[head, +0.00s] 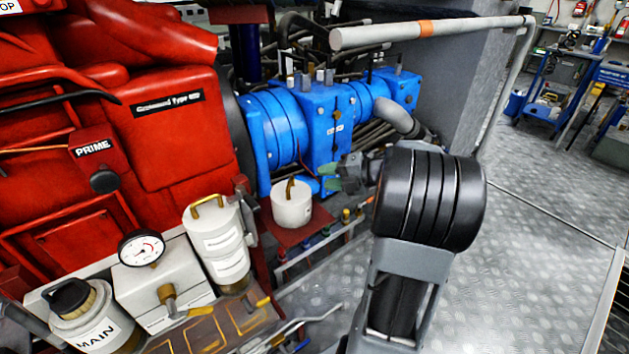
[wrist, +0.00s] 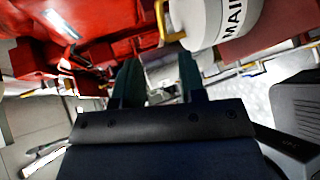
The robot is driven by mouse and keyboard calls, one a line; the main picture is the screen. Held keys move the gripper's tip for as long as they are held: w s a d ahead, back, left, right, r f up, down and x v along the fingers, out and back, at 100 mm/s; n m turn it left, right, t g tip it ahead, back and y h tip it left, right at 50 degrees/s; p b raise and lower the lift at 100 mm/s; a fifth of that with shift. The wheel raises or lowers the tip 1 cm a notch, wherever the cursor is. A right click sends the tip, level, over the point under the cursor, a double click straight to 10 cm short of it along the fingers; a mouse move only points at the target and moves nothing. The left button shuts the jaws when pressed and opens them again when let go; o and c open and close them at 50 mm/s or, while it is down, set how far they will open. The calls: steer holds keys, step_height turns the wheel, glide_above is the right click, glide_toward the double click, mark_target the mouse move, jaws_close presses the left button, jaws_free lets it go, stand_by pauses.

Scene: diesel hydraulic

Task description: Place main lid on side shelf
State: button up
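The main lid (head: 292,207) is a white cylinder with a brass-coloured handle on top. It stands upright on the small red side shelf (head: 317,222). In the wrist view the lid (wrist: 208,18) shows the label MAIN at the upper right, on the red shelf (wrist: 268,42). My gripper (head: 329,176) is behind and right of the lid, apart from it. In the wrist view its two dark green fingers (wrist: 159,68) are spread with nothing held between them. The MAIN canister (head: 96,333) at the lower left has its top open, showing a pleated filter with a black cap.
A second white canister (head: 221,244) with a brass handle stands left of the shelf, beside a pressure gauge (head: 141,248). Blue pumps (head: 326,120) are behind my gripper. The red engine (head: 165,125) fills the left. The metal floor (head: 530,260) at right is clear.

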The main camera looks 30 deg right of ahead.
steer(key=w+a+r+m+t+h, duration=0.1)
steer(key=w+r+m+t+h, duration=0.35)
steer(key=w+m+h, duration=0.2)
steer(key=s+a+f+m+g+h, duration=0.1)
steer(key=s+a+f+m+g, duration=0.4)
steer(key=s+a+m, duration=0.3)
steer(key=s+a+f+m+g+h, duration=0.2)
steer(key=s+a+f+m+g, duration=0.3)
steer(key=s+m, duration=0.7)
steer(key=a+g, duration=0.2)
steer(key=a, duration=0.1)
steer(key=shift+s+a, duration=0.3)
steer(key=shift+a, duration=0.1)
steer(key=shift+f+m, duration=0.1)
steer(key=shift+m, duration=0.15)
